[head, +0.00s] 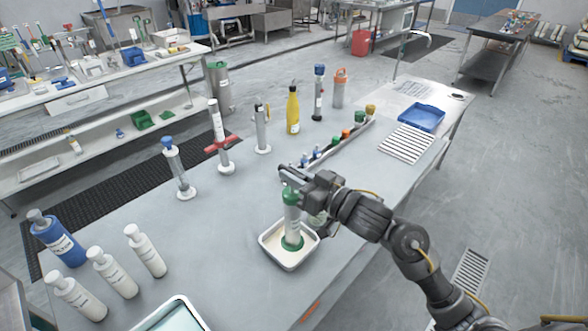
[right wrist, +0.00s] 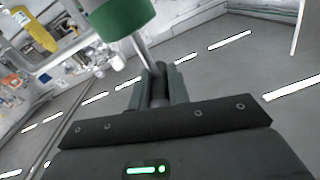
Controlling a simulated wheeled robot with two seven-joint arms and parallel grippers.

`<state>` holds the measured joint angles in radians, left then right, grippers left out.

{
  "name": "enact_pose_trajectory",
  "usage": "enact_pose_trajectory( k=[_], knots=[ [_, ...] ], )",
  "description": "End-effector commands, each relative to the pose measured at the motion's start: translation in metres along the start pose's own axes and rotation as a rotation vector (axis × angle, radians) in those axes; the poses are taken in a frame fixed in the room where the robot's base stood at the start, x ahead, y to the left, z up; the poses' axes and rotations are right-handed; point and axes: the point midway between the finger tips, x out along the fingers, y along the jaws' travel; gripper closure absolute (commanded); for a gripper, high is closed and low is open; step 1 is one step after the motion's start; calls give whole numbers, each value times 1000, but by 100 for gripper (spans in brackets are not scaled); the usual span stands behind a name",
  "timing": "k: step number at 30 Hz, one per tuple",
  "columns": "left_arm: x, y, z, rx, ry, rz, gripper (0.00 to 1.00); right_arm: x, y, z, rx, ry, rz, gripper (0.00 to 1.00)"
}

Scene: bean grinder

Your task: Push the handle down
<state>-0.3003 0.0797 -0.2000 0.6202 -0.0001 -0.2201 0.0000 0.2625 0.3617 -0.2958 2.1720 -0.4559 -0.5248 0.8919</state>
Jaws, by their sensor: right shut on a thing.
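The grinder (head: 292,217) is a pale upright cylinder with a green top and a green base, standing in a white square tray (head: 264,240). In the right wrist view its green top (right wrist: 118,16) is at the upper edge, with a thin grey metal handle (right wrist: 142,52) running from it to my fingers. My right gripper (head: 290,175) is at the top of the grinder. In the right wrist view its fingers (right wrist: 158,80) are shut on the handle's end, which they mostly hide. My left gripper is in neither view.
Behind stand a red-handled pump (head: 220,145), a yellow bottle (head: 293,112) and several other containers. A long narrow rack (head: 335,145) lies just behind my right gripper. White bottles (head: 145,251) and a blue one (head: 58,240) stand at left. The table left of the tray is clear.

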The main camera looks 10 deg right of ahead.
Motion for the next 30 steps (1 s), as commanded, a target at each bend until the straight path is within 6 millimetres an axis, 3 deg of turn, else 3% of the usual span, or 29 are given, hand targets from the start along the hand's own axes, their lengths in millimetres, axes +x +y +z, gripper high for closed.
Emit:
enact_pose_trajectory(
  k=[1,3,14,15,20,30],
  knots=[
    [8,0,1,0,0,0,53,0,3,20,5,-14,2,100],
    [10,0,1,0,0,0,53,0,5,29,3,-15,1,100],
    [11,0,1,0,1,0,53,-1,6,36,0,-17,3,100],
    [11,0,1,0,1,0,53,-1,6,37,0,-18,3,81],
    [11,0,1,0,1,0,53,-1,6,35,0,-14,2,60],
    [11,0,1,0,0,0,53,-4,7,34,-1,-10,2,60]
  ],
)
